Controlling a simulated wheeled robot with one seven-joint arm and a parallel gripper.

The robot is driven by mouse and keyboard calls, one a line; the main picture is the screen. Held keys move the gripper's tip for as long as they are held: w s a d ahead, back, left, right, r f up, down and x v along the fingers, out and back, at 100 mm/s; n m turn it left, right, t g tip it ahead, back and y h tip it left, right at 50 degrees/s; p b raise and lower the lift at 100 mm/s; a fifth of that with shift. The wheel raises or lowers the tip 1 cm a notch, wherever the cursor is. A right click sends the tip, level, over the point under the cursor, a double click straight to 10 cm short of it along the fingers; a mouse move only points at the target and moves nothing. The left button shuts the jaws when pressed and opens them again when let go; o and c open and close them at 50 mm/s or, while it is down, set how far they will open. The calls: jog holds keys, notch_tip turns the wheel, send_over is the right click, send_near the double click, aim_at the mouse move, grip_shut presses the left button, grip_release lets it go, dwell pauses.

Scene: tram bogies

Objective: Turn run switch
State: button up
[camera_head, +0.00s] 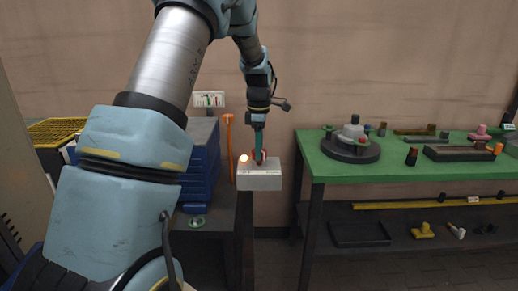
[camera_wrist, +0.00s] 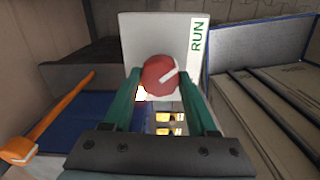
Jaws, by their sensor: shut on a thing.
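The knob is mostly hidden there.
A green-topped bench (camera_head: 400,173) with several parts stands to the right. Blue crates (camera_head: 198,165) stand left of the box. An orange-handled tool (camera_wrist: 50,118) lies at the left of the wrist view.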

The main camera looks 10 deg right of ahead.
jog(key=c, duration=0.5)
jog(key=shift+m, duration=0.4)
jog(key=m+p, duration=0.1)
jog(key=m, duration=0.1)
jog(key=shift+r+m, duration=0.1)
jog(key=shift+m, duration=0.3)
jog(key=m+p, duration=0.1)
jog(key=m, duration=0.3)
jog(key=shift+m, duration=0.3)
jog(key=m+p, duration=0.1)
jog(key=m, duration=0.3)
jog(key=shift+m+p, duration=0.35)
jog(key=shift+m, duration=1.55)
